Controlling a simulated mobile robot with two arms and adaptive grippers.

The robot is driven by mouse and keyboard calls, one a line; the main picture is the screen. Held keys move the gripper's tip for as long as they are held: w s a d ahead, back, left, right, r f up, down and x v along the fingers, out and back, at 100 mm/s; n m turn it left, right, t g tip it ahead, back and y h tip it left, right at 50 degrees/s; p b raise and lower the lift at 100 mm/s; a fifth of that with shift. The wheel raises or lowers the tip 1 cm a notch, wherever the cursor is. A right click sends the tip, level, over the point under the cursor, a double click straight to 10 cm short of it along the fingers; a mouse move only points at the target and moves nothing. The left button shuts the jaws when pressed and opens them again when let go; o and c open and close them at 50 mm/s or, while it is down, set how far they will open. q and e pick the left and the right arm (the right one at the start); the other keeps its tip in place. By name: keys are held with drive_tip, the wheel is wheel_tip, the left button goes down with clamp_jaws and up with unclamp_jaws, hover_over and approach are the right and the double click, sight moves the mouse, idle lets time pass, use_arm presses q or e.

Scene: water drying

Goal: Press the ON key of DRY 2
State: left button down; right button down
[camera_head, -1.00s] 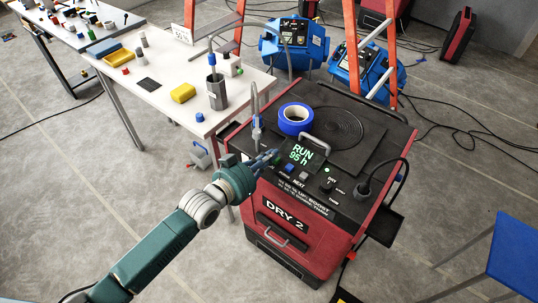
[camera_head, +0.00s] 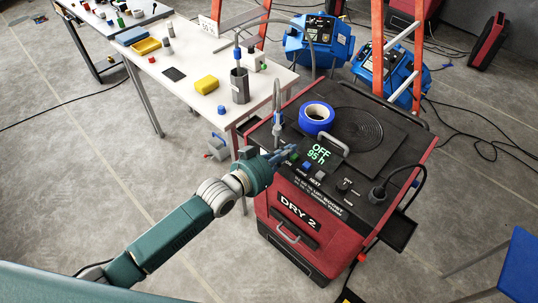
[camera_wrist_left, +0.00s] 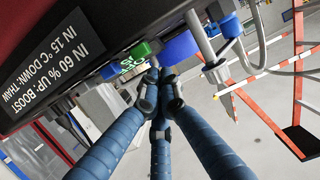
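The red and black DRY 2 machine (camera_head: 290,237) stands at the centre of the head view. Its display (camera_head: 320,151) reads "OFF 95 h" in green. A green key (camera_head: 293,156), a blue key (camera_head: 307,165) and a grey key (camera_head: 321,176) sit in a row on its top panel. My left gripper (camera_head: 291,149) has its fingers together, with the tips beside the green key. In the left wrist view, the closed fingertips (camera_wrist_left: 152,78) lie close to a green key (camera_wrist_left: 140,50); I cannot tell whether they touch it. My right gripper is not in view.
Blue tape (camera_head: 316,119) and a handle stand behind the panel. A hose and a clear tube (camera_head: 277,125) rise at its left edge. A white table (camera_head: 188,88) with a yellow sponge and a cup is behind left. A black plug and cable (camera_head: 378,192) are at right.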

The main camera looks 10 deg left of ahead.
use_arm(q)
drive_tip(key=r+b+v, duration=0.1)
drive_tip(key=b+v, duration=0.1)
drive_tip(key=v, duration=0.8)
drive_tip(key=shift+r, duration=0.45)
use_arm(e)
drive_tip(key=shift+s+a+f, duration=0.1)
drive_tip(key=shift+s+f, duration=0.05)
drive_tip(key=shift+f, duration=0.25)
use_arm(q)
drive_tip(key=shift+s+d, duration=0.1)
